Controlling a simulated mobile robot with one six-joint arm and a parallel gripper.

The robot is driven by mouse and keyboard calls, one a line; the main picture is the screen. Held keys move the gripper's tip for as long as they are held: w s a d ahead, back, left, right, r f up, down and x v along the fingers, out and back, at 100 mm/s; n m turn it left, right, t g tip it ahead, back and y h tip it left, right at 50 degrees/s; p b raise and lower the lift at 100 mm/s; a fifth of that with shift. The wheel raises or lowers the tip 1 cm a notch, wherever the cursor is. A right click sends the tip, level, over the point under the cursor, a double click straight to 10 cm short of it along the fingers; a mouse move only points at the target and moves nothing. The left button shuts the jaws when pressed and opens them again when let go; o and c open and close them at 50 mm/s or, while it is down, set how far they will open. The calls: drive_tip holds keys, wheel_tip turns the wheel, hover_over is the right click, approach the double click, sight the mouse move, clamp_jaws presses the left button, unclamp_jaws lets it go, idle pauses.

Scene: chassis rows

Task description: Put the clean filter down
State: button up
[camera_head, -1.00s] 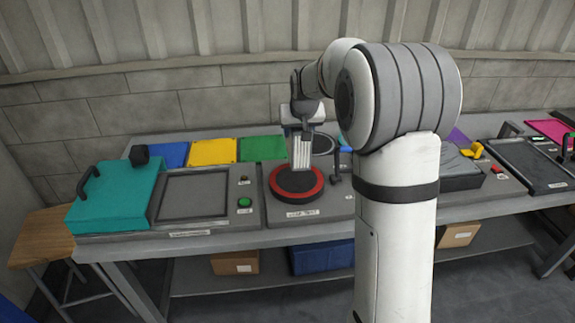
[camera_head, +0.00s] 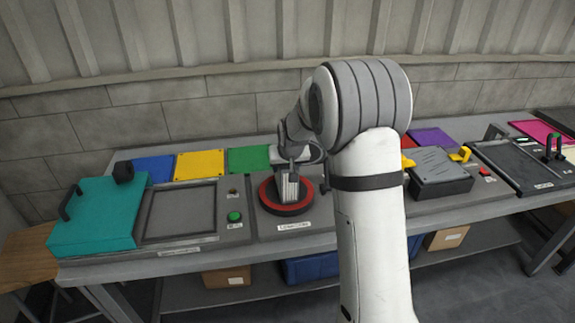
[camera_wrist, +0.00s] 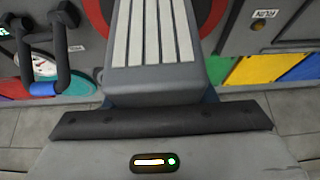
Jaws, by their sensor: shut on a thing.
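The clean filter (camera_head: 289,188), a grey block with white pleats, is upright over the round pad with a red ring (camera_head: 267,203) in the head view. My gripper (camera_head: 291,168) is shut on its upper part. The filter's lower end overlaps the pad's middle, but I cannot tell whether it touches. In the wrist view the filter (camera_wrist: 151,35) runs up from my gripper, with part of the red ring (camera_wrist: 213,12) behind it. My fingertips are hard to make out there.
Left of the pad are a green button (camera_head: 234,216), a recessed panel (camera_head: 180,212) and an open teal lid (camera_head: 97,217). Blue, yellow and green plates (camera_head: 249,159) lie behind. A dark box (camera_head: 441,172) stands on the right; my arm hides part of the bench.

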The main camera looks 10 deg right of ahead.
drive_tip(key=o, duration=0.7)
drive_tip(key=shift+f, duration=0.1)
drive_tip(key=o, duration=0.5)
